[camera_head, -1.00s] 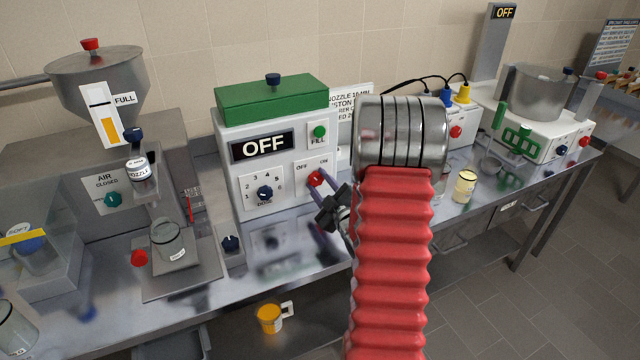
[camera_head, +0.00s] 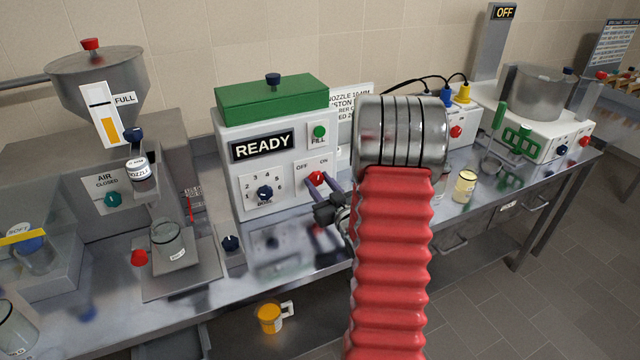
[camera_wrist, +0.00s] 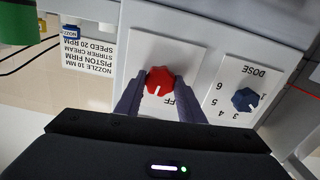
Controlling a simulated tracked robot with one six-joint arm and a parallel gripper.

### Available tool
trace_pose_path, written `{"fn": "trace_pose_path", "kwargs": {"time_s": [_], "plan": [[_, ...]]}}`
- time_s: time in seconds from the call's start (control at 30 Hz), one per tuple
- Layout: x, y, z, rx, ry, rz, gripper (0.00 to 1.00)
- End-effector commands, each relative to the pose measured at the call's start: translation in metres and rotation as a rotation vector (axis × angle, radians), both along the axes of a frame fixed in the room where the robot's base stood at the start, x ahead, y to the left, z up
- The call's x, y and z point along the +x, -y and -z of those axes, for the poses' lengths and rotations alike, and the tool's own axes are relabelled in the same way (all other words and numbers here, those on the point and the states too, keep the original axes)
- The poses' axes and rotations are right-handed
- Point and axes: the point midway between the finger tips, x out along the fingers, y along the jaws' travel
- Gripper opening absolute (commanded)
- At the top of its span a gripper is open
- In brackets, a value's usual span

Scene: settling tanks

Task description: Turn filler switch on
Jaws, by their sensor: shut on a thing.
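The filler is a white box (camera_head: 230,185) with a green lid, and its display (camera_head: 262,146) reads READY. Its switch is a red knob (camera_head: 316,178) under OFF and ON labels on the front panel. The red knob also shows in the wrist view (camera_wrist: 160,80), with a white pointer line, upside down there. My gripper (camera_head: 322,184) is at the front panel, with its two purple fingers shut on the red knob, one on each side in the wrist view (camera_wrist: 157,92). My red arm hides part of the bench right of the filler.
A blue dose knob (camera_head: 265,193) sits left of the switch, and a green FILL button (camera_head: 319,131) above it. A hopper (camera_head: 97,75) and a glass jar (camera_head: 168,240) stand left. A yellow jar (camera_head: 465,186) stands right.

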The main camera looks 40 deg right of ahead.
Motion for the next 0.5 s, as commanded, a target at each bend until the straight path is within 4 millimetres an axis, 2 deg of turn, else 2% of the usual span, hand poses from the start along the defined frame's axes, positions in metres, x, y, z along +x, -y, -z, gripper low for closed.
{"fn": "trace_pose_path", "kwargs": {"time_s": [0.3, 0.5], "plan": [[-0.0005, -0.0013, 0.0023, 0.273, 0.074, -0.002, 0.13], [-0.0005, -0.0010, 0.0025, 0.392, 0.109, -0.001, 0.13]]}}
